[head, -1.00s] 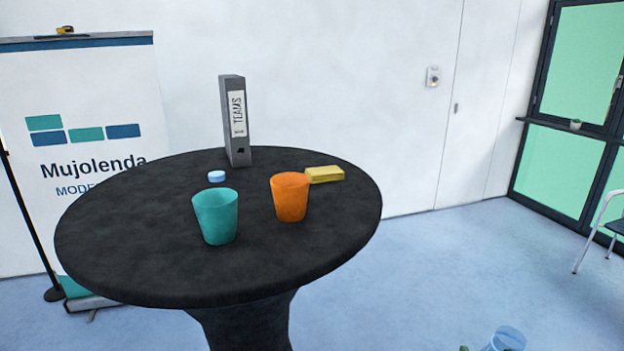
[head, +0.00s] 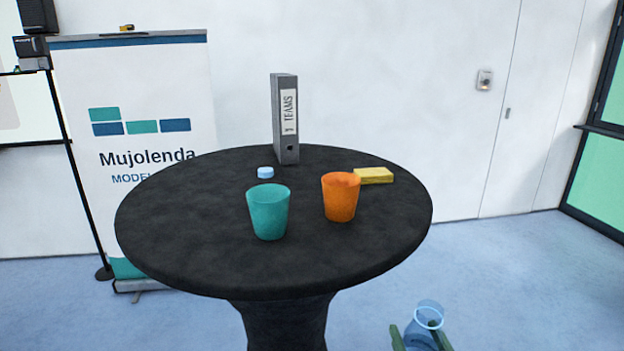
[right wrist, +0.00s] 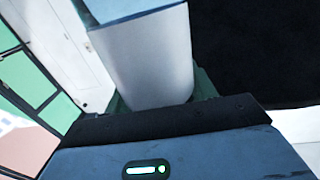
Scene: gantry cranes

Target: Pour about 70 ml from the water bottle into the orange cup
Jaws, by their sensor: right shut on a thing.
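The orange cup (head: 341,198) stands upright on the round black table (head: 190,250), right of the teal cup (head: 268,212). The water bottle (head: 424,320) is clear and bluish, low at the bottom of the head view, in front of and to the right of the table. My right gripper (head: 421,338) is shut on it, with green fingers on either side. In the right wrist view the bottle (right wrist: 145,60) fills the space between the fingers. The bottle is apart from the orange cup. The water level cannot be made out. My left gripper is not in view.
A pale blue cap (head: 265,173) lies behind the teal cup. A yellow block (head: 374,175) lies just behind the orange cup. A grey binder (head: 285,120) stands at the table's back. The table's right front part is clear.

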